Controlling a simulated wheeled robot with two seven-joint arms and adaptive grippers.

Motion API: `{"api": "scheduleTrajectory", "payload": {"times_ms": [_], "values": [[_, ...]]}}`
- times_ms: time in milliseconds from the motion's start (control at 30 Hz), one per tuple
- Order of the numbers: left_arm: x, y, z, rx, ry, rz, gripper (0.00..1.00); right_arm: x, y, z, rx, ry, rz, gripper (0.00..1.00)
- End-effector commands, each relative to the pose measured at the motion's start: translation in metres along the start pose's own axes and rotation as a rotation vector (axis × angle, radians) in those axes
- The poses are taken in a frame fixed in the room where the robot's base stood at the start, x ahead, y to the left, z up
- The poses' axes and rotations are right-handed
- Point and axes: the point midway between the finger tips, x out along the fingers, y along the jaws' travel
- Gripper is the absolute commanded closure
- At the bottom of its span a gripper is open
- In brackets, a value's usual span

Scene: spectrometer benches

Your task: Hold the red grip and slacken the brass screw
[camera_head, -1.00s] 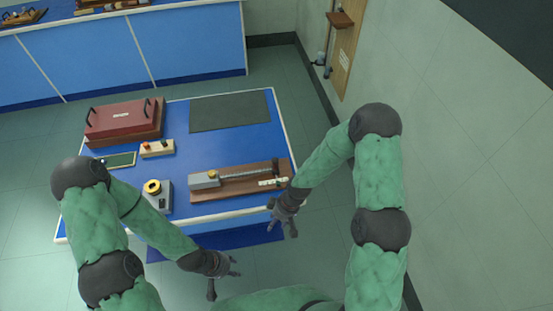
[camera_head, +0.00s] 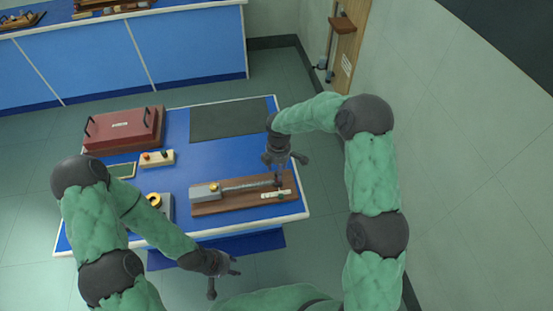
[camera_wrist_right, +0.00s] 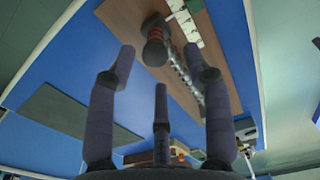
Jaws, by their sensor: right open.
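A wooden board (camera_head: 230,205) on the blue bench carries a grey block (camera_head: 203,193) with a small brass screw (camera_head: 214,187) on top and a silver threaded rod. In the right wrist view, a dark upright piece with red bands (camera_wrist_right: 155,36), seemingly the red grip, stands at the rod's far end. My right gripper (camera_head: 287,165) is over the board's right end. In its wrist view its fingers (camera_wrist_right: 160,75) are spread and empty, with the banded piece beyond them, apparently apart. My left gripper (camera_head: 222,275) is in front of the bench, fingers spread and empty.
A red case (camera_head: 122,128) with black handles is at the back left. A button box (camera_head: 157,158) and a grey device with a yellow ring (camera_head: 155,199) stand left of the board. A dark mat (camera_head: 228,120) lies behind it. The wall is on the right.

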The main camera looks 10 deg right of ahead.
Motion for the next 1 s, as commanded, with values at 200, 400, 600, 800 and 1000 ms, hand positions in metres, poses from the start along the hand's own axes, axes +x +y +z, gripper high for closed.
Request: {"api": "scheduleTrajectory", "payload": {"times_ms": [200, 400, 600, 800, 1000], "values": [[0.005, -0.002, 0.000, 0.000, 0.000, 0.000, 0.60, 0.003, 0.003, 0.001, -0.023, -0.012, 0.000, 0.49], [0.021, -0.008, 0.000, 0.000, -0.001, 0.000, 0.60, 0.028, 0.003, 0.002, -0.022, -0.011, 0.001, 0.49], [0.040, -0.014, -0.001, 0.000, -0.001, 0.000, 0.60, 0.057, 0.003, 0.002, -0.021, -0.011, 0.000, 0.49], [0.045, -0.016, -0.001, 0.000, -0.001, 0.000, 0.60, 0.067, 0.003, 0.002, -0.020, -0.010, 0.002, 0.49], [0.044, -0.016, -0.002, 0.000, 0.000, 0.000, 0.60, 0.065, 0.003, 0.002, -0.020, -0.010, 0.002, 0.52]]}}
